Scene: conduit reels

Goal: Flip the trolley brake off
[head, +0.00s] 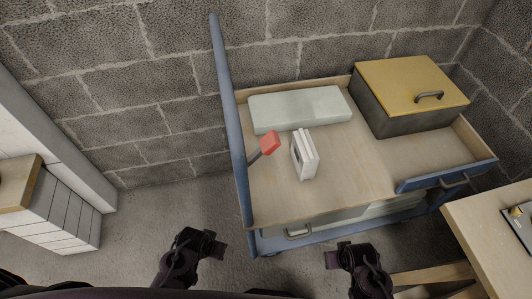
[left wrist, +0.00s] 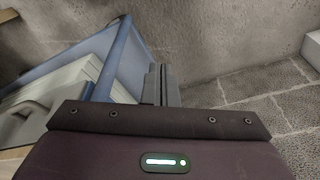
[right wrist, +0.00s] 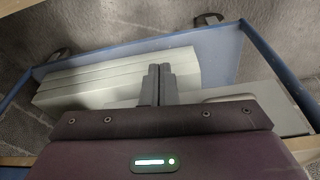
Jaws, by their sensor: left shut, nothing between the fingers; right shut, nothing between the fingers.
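The trolley (head: 275,205) has a blue frame and a pale wooden top. A red-ended lever (head: 268,144) on a dark stem, which looks like the brake, stands at the trolley's left side by the blue upright. My left gripper (head: 208,243) is shut and empty, in front of the trolley's left front corner and well short of the lever; its closed fingers show in the left wrist view (left wrist: 161,86). My right gripper (head: 340,258) is shut and empty in front of the trolley; its closed fingers show in the right wrist view (right wrist: 157,86).
On the trolley are a long pale box (head: 300,107), a white upright packet (head: 305,155) close to the lever, and a yellow-lidded box (head: 412,88).

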